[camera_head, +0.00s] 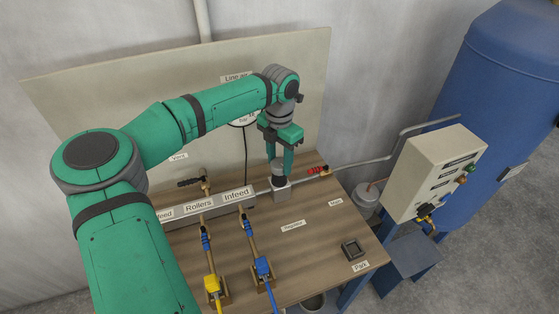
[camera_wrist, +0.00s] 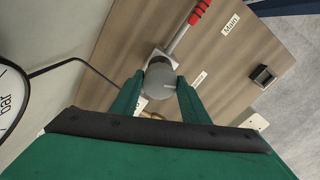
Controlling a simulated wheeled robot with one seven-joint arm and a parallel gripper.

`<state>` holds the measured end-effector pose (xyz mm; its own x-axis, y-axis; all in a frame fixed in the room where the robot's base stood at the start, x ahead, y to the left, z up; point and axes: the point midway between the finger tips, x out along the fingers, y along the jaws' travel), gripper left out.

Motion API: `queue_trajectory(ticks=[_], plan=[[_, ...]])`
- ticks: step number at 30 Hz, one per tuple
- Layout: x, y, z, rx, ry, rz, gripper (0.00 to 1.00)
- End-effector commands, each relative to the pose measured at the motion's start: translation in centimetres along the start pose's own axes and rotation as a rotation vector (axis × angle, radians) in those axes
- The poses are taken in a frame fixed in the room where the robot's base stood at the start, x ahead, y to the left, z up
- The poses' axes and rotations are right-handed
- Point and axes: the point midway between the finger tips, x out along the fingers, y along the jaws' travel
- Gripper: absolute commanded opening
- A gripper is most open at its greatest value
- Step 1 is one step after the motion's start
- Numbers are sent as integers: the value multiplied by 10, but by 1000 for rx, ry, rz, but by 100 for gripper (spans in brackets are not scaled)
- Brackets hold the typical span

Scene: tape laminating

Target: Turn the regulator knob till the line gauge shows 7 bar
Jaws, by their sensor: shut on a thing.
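The regulator knob (camera_head: 278,168) is a dark round knob on top of a grey block (camera_head: 281,192) on the wooden panel. My gripper (camera_head: 280,170) reaches down from above with its green fingers closed around the knob. In the wrist view the knob (camera_wrist: 160,76) shows as a grey disc between the tips of my gripper (camera_wrist: 159,85). The line gauge is mostly hidden behind my arm in the head view. In the wrist view only part of a white dial (camera_wrist: 10,95) with "bar" shows at the left edge, and its needle reading cannot be told.
A red-handled valve (camera_head: 318,170) sits on the pipe right of the regulator. A labelled manifold (camera_head: 215,205) with several valves and hoses lies left. A dark square holder (camera_head: 352,249) stands near the "Park" label. A control box (camera_head: 435,172) and blue tank (camera_head: 515,80) stand right.

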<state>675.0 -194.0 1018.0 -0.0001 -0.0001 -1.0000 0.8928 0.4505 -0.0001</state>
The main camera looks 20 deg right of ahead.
Motion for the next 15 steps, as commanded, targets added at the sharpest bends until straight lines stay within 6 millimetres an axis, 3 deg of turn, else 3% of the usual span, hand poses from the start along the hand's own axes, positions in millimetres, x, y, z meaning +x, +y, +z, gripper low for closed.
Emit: queue_trajectory(ticks=[15], plan=[[-1, 0, 0, 466, 0, 0, 19]])
